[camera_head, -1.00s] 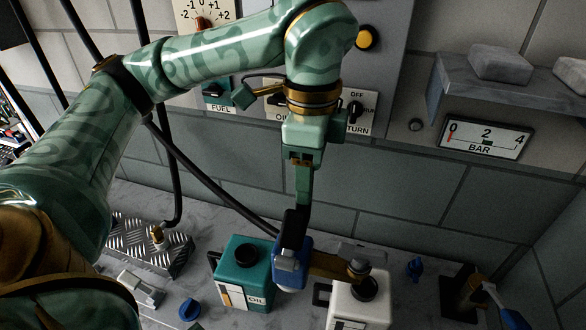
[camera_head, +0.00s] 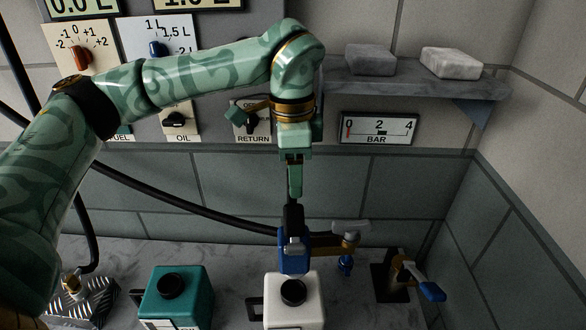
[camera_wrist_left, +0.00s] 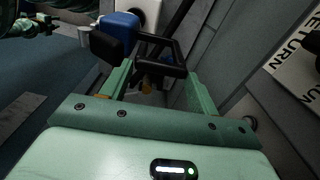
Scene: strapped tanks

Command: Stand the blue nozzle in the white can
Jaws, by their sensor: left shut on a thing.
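The blue nozzle (camera_head: 294,260) hangs from my left gripper (camera_head: 293,198), which is shut on its black upper part. It points down, just behind and above the white can (camera_head: 310,311). The white can stands on the bench with a round black neck on top. In the head view the nozzle lines up with that neck; its lower tip is hidden or cannot be made out, and it looks clear of the neck. The wrist view shows the blue nozzle body (camera_wrist_left: 120,24) beyond the fingers.
A teal can (camera_head: 204,299) stands left of the white can. A black hose (camera_head: 170,208) runs in from the left towards the nozzle. A brass arm with a grey handle (camera_head: 350,228) is right of the nozzle. A blue-levered tap (camera_head: 430,291) stands farther right. A shelf (camera_head: 415,88) juts from the wall.

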